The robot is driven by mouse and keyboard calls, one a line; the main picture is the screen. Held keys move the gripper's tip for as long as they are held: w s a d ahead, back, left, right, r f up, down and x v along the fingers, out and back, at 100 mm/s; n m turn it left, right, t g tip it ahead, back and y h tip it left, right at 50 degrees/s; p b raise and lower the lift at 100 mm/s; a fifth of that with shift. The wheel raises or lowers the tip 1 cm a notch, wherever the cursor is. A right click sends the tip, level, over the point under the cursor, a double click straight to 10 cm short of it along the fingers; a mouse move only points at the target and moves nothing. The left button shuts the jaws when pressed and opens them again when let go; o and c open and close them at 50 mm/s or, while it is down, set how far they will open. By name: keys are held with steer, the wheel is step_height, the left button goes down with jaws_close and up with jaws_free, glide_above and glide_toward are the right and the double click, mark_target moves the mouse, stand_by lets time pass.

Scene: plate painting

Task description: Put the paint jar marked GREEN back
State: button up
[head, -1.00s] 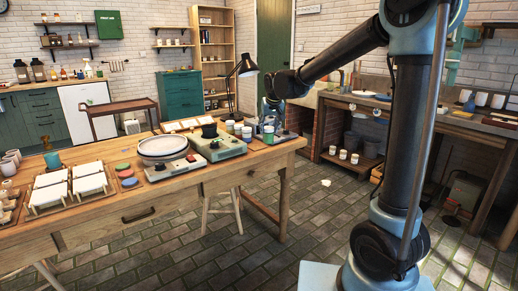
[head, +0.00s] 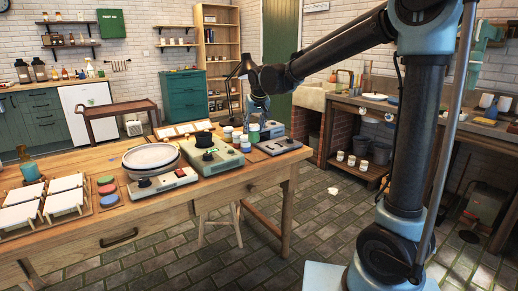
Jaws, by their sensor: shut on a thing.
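My gripper (head: 259,116) is over the back right part of the wooden table, shut on a small jar (head: 254,132) with a green band. It holds the jar upright beside a small group of paint jars (head: 237,136) with white bodies and coloured bands. The labels are too small to read, and I cannot tell whether the held jar touches the table. My gripper's fingers are small and partly merge with the jar in this view.
A black lamp (head: 236,80) stands behind.

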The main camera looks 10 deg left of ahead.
mark_target(257, 140)
steer(key=f, duration=0.3)
steer(key=shift+w+d+f, duration=0.15)
steer(key=shift+w+d, duration=0.2)
steer(key=shift+d, duration=0.05)
steer(key=shift+f, duration=2.2)
steer(key=o, duration=1.2)
steer(key=v, duration=1.2)
